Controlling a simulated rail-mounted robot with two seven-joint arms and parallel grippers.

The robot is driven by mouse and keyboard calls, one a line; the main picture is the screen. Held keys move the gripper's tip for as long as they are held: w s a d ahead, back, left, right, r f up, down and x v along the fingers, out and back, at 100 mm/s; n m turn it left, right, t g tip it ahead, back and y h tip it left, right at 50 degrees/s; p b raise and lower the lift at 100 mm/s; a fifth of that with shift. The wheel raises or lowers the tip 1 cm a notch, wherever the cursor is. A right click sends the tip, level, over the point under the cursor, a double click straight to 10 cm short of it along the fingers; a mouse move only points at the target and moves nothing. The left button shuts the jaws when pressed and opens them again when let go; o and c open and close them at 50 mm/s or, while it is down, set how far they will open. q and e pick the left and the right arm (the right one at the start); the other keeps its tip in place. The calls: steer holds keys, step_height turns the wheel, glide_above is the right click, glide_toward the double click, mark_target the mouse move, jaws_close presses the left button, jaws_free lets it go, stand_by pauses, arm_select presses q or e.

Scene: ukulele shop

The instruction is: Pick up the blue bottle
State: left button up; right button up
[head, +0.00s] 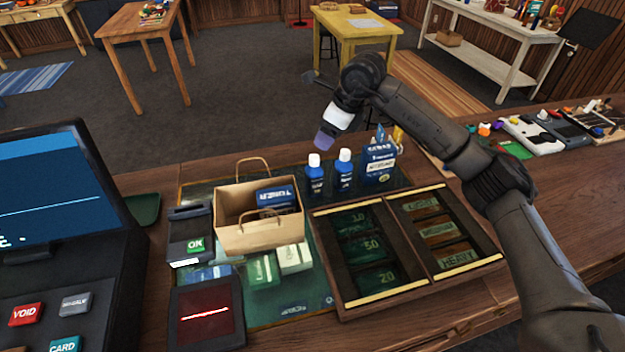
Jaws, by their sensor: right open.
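Two blue bottles with white caps stand upright side by side on the counter, the left blue bottle (315,180) and the right blue bottle (344,177). My right gripper (323,142) hangs above and just behind them in the picture, pointing down. It is open and looks empty, apart from both bottles. Its fingers are small and hard to make out. My left gripper is not in view.
A paper bag (258,239) holding a blue box stands left of the bottles. A blue package (379,168) stands close on their right. In front is a wooden tray (392,290) with compartments. A card terminal (188,226) and register screen (48,195) are at left.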

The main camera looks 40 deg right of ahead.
mark_target(316, 157)
steer(key=shift+b+x, duration=0.55)
steer(key=shift+x, duration=4.5)
steer(key=shift+s+a, duration=0.1)
jaws_close()
